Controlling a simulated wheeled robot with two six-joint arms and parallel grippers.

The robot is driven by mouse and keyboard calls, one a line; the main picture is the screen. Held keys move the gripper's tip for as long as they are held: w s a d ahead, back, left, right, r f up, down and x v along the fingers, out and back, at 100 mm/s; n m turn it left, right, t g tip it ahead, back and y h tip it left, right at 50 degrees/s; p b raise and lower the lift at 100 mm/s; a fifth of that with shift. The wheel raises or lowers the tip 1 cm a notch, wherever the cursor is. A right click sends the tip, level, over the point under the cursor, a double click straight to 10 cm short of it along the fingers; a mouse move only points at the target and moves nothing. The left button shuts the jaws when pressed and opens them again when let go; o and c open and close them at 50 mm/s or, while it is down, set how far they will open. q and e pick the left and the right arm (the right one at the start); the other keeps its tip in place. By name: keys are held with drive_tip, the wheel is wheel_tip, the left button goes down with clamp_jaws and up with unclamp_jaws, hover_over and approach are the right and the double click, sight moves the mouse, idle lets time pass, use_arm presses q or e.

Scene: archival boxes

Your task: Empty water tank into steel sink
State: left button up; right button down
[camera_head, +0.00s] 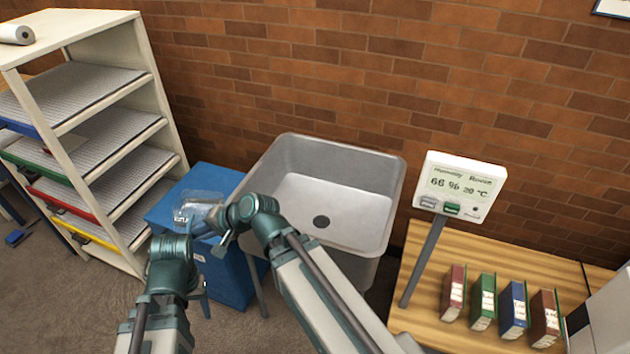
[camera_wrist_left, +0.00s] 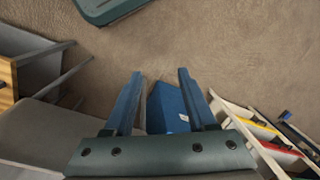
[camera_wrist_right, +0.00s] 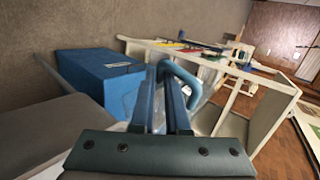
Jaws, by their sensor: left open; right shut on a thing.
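The clear water tank (camera_head: 198,208) with a blue handle (camera_wrist_right: 184,78) is at the top of the blue cabinet (camera_head: 222,268), left of the sink. My right gripper (camera_wrist_right: 163,72) is shut on the blue handle. The fingers and handle partly hide the tank in the right wrist view. I cannot tell whether the tank touches the cabinet. The grey steel sink (camera_head: 350,205) stands in the middle against the brick wall, empty, with a dark drain. My left gripper (camera_wrist_left: 160,75) is open and empty, low in front of the cabinet.
A white shelf unit (camera_head: 95,120) with grey boards stands left of the cabinet. A humidity display (camera_head: 460,187) on a post stands right of the sink. Several coloured binders (camera_head: 512,305) stand on a wooden table (camera_head: 425,318). My right forearm crosses in front of the sink.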

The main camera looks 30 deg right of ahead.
use_arm(q)
drive_tip(key=shift+o, duration=1.4)
drive_tip(key=shift+f, duration=0.15)
use_arm(e)
drive_tip(key=w+d+f+m+t+h+b, duration=0.1)
drive_tip(key=w+d+f+b, duration=0.1)
drive_tip(key=d, duration=0.6)
drive_tip(key=w+d+f+m+h+b, duration=0.1)
drive_tip(key=w+d+f+b, duration=0.15)
drive_tip(key=d, duration=0.65)
drive_tip(key=w+d+f+m+t+h+b, duration=0.1)
drive_tip(key=w+d+f+b, duration=0.1)
drive_tip(key=d, duration=0.6)
use_arm(q)
wheel_tip(320, 180, down, 11)
drive_tip(key=b, duration=0.5)
drive_tip(key=shift+f, duration=0.2)
use_arm(e)
drive_tip(key=s+d+f+m+h, duration=0.1)
drive_tip(key=s+d+f+h, duration=0.1)
drive_tip(key=d, duration=1.1)
drive_tip(key=s+d+f+m+t+h, duration=0.1)
drive_tip(key=s+d+f, duration=0.2)
drive_tip(key=d, duration=1.1)
drive_tip(key=shift+s+d+f+h, duration=0.2)
drive_tip(key=shift+f+h, duration=0.2)
drive_tip(key=shift+f, duration=0.15)
drive_tip(key=shift+a, duration=0.1)
